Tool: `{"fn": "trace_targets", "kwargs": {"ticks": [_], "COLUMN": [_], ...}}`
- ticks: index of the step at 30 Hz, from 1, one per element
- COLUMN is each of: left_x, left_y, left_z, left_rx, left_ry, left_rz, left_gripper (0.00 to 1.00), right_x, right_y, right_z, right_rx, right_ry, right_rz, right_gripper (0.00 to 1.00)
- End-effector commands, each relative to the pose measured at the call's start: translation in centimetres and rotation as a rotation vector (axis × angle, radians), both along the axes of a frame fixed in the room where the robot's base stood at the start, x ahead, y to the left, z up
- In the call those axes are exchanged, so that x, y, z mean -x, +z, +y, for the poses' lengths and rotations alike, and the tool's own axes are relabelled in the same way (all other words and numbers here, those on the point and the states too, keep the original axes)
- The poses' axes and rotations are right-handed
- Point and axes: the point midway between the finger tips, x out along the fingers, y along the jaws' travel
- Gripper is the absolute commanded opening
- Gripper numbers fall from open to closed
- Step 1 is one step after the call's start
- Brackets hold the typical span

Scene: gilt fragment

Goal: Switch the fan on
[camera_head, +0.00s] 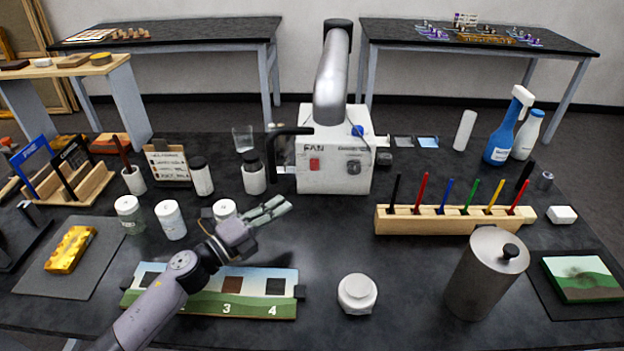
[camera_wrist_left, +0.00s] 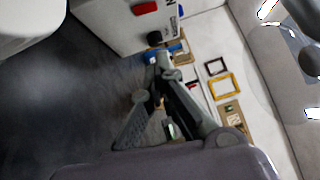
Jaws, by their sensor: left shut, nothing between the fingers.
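The fan unit (camera_head: 335,185) is a white box marked FAN at the middle back of the dark table, with a silver duct rising from it. Its front has a red switch (camera_head: 315,164) at left and a black dial (camera_head: 352,168) at right. My left gripper (camera_head: 284,206) is shut and empty, in front of the box and left of and below the red switch, apart from it. In the left wrist view the box (camera_wrist_left: 112,22), the red switch (camera_wrist_left: 145,7) and the gripper (camera_wrist_left: 165,62) show. Whether the switch is on cannot be told. My right gripper is out of view.
A dark-capped bottle (camera_head: 254,178) stands left of the box, and white jars (camera_head: 171,221) stand left of my gripper. A numbered board (camera_head: 250,303) lies under my left arm. A wooden pen rack (camera_head: 450,222) and steel canister (camera_head: 484,280) are at right. Table between gripper and rack is clear.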

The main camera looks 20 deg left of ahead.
Motion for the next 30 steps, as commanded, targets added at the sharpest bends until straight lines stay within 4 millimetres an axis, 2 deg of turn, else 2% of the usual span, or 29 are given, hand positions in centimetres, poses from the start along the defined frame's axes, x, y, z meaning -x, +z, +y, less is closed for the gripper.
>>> {"fn": "trace_targets", "kwargs": {"ticks": [9, 14, 17, 27, 30], "left_x": [-0.1, -1.0, -2.4, -8.8, -10.3], "left_y": [0.1, 0.4, 0.7, 1.4, 1.4], "left_z": [0.0, -0.6, -1.4, -4.9, -4.4], "left_rx": [0.000, 0.001, 0.003, 0.003, 0.001], "left_ry": [0.000, 0.000, 0.000, 0.000, 0.003], "left_rz": [-0.001, -0.002, -0.003, -0.002, -0.001], "left_gripper": [0.00, 0.00, 0.00, 0.00, 0.00], "right_x": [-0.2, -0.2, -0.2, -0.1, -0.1], "right_y": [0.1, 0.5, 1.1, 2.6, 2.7], "right_z": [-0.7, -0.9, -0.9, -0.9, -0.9], "right_rx": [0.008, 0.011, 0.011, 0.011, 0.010], "right_ry": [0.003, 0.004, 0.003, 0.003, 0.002], "right_rz": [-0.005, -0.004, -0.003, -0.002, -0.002], "right_gripper": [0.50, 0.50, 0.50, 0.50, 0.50]}}
